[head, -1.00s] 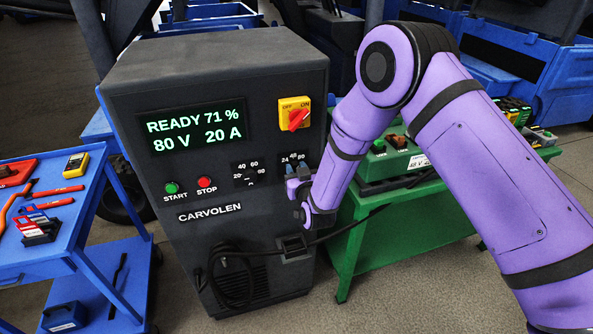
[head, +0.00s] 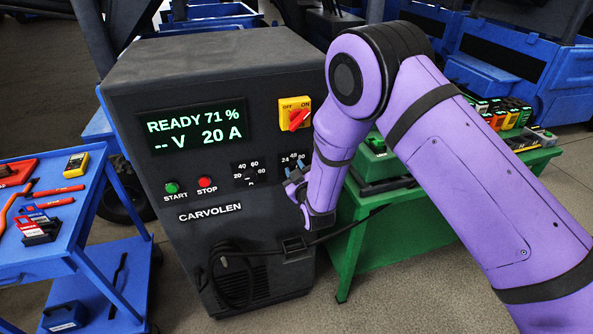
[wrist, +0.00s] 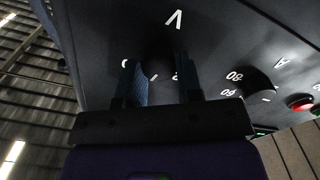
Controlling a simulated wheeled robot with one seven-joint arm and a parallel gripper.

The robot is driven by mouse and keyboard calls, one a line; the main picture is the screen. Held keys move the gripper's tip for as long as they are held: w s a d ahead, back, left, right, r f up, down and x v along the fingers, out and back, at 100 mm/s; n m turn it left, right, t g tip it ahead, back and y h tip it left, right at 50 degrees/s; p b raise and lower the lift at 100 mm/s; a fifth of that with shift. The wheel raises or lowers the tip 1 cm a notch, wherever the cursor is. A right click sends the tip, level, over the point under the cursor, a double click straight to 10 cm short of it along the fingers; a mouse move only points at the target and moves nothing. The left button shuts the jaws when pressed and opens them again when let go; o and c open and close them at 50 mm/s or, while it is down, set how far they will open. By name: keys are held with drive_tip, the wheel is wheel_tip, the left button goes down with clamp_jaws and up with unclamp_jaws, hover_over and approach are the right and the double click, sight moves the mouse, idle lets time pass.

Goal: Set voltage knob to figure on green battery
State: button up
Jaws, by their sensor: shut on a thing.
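The charger's display (head: 195,125) reads READY 71 %, "-- V" and 20 A. My gripper (head: 297,186) is at the right-hand dial on the charger's front, below its figures 24, 48 and a partly covered one. In the wrist view my gripper's two blue fingers (wrist: 164,82) are shut on the dark voltage knob (wrist: 160,58), under a V mark.
The current knob (wrist: 259,83), marked A, is beside the voltage knob. The red and yellow main switch (head: 295,114) is above, at ON. START (head: 171,188) and STOP (head: 205,183) buttons are left. A black cable (head: 235,268) hangs below. A blue tool cart (head: 65,240) stands left.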

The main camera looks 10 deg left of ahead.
drive_tip(key=shift+n, duration=1.3)
drive_tip(key=shift+f, duration=0.1)
drive_tip(key=o, duration=0.9)
drive_tip(key=shift+o, duration=0.2)
drive_tip(key=v, duration=1)
drive_tip(key=shift+s+d, duration=0.2)
drive_tip(key=shift+s, duration=0.15)
